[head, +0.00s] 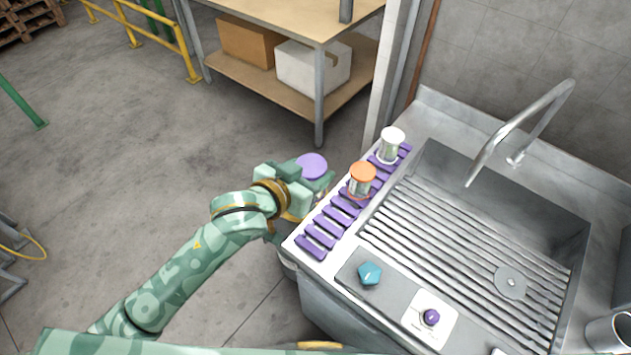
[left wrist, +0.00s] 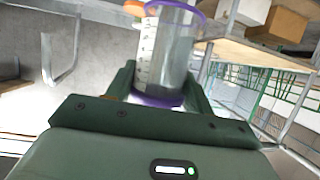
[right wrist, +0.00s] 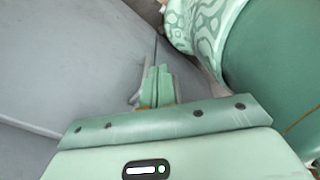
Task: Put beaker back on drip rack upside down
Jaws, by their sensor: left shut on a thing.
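My left gripper (head: 312,184) is shut on a clear beaker with a purple base (head: 312,165). The solid purple disc faces up in the head view, so the beaker looks upside down. It is just left of the drip rack, off the counter's edge. In the left wrist view the beaker (left wrist: 166,55) shows scale marks and purple ends between the fingers (left wrist: 163,88). The purple-slatted drip rack (head: 325,224) has bare slats at its near end. My right gripper (right wrist: 156,88) has its fingers together with nothing visible between them; it is not seen in the head view.
An orange-topped beaker (head: 362,178) and a white-topped beaker (head: 391,146) stand on the rack's far part. The sink (head: 470,235) with its faucet (head: 520,130) lies to the right. A teal knob (head: 370,273) and a purple knob (head: 431,317) are in front. A mug (head: 606,333) stands at lower right.

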